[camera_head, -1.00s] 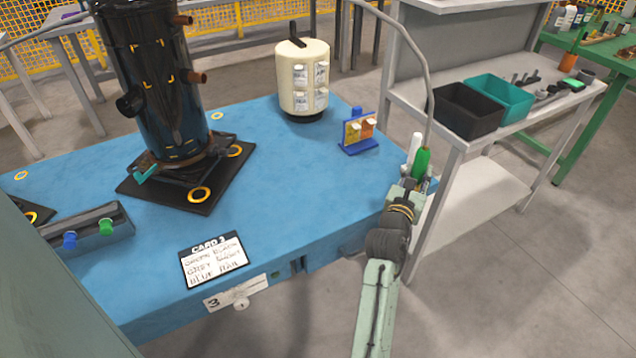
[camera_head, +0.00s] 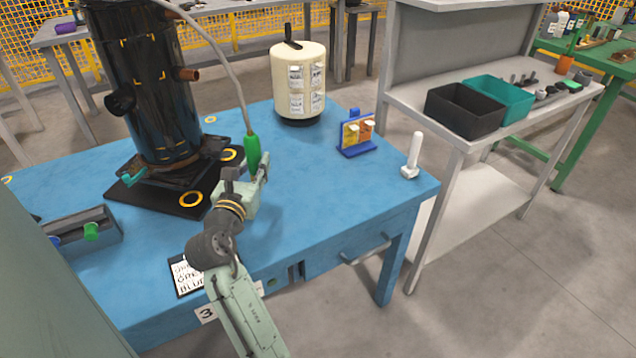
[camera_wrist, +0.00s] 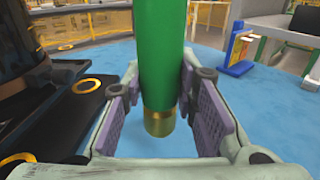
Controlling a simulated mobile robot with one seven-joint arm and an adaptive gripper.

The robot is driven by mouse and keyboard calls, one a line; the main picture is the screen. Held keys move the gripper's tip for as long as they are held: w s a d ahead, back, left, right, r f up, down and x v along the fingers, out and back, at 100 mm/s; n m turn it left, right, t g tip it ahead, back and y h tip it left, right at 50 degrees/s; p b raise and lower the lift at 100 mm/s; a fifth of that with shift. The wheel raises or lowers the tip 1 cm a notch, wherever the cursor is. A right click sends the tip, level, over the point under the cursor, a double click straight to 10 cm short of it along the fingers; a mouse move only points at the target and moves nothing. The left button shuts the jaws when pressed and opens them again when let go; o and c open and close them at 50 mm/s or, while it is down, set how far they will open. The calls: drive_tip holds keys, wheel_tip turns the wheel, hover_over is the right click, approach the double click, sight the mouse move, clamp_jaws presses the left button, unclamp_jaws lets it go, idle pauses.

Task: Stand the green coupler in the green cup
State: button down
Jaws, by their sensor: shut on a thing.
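My gripper (camera_head: 258,172) is shut on the green coupler (camera_head: 252,153), which is upright with a grey hose rising from its top. In the wrist view the green coupler (camera_wrist: 162,55) stands between the two finger pads, its brass end (camera_wrist: 159,122) pointing down and hanging above the blue table. The green cup (camera_head: 91,231) is on the dark holder (camera_head: 75,238) at the table's left front. My gripper is to the right of the cup and apart from it.
The black compressor (camera_head: 150,90) stands on a dark plate (camera_head: 190,200) between my gripper and the table's back left. A white post (camera_head: 413,155) stands at the right corner. A cream tank (camera_head: 298,85) and a blue card stand (camera_head: 357,133) are behind. My arm partly covers the written card (camera_head: 187,277).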

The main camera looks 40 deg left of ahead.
drive_tip(key=w+d+p, duration=0.1)
drive_tip(key=w+d, duration=0.2)
drive_tip(key=w+d+f+p, duration=0.1)
drive_tip(key=w+d, duration=0.2)
drive_tip(key=w, duration=0.1)
drive_tip(key=w+d+p, duration=0.1)
drive_tip(key=w+d, duration=0.2)
drive_tip(key=w, duration=0.1)
drive_tip(key=shift+w+d+f, duration=0.15)
drive_tip(key=shift+w+d, duration=0.1)
drive_tip(key=shift+d, duration=0.05)
drive_tip(key=shift+w+d+f, duration=0.1)
drive_tip(key=shift+f, duration=1.7)
drive_tip(key=c, duration=1.7)
unclamp_jaws()
drive_tip(key=shift+f, duration=0.15)
drive_tip(key=o, duration=0.4)
